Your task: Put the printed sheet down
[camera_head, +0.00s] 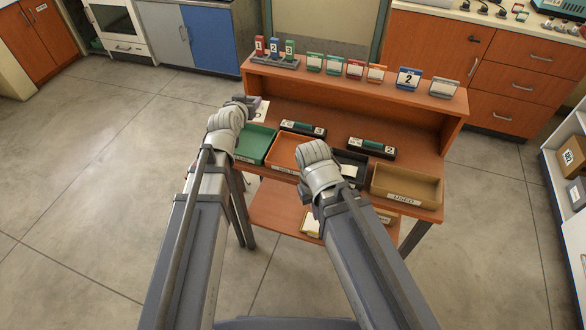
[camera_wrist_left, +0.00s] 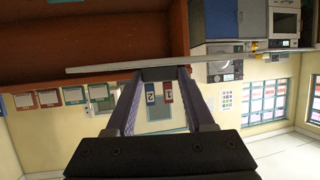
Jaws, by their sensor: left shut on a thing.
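My left gripper (camera_head: 252,103) is over the left end of the wooden desk (camera_head: 340,115), mostly hidden behind its own wrist. It is shut on the printed sheet (camera_head: 262,112), of which a small white part shows beside the jaws. In the left wrist view the fingers (camera_wrist_left: 163,74) meet on the sheet, seen almost edge-on as a thin pale strip (camera_wrist_left: 110,68). Its printing cannot be read. My right arm reaches over the front of the desk; its wrist hides its gripper.
A green tray (camera_head: 254,145), an orange tray (camera_head: 283,153), a black tray (camera_head: 350,158) and a tan tray marked USED (camera_head: 407,186) line the desk's front. Two dark label blocks (camera_head: 303,129) (camera_head: 372,147) lie behind them. Numbered binders (camera_head: 275,47) and small cards (camera_head: 355,69) stand on the raised shelf.

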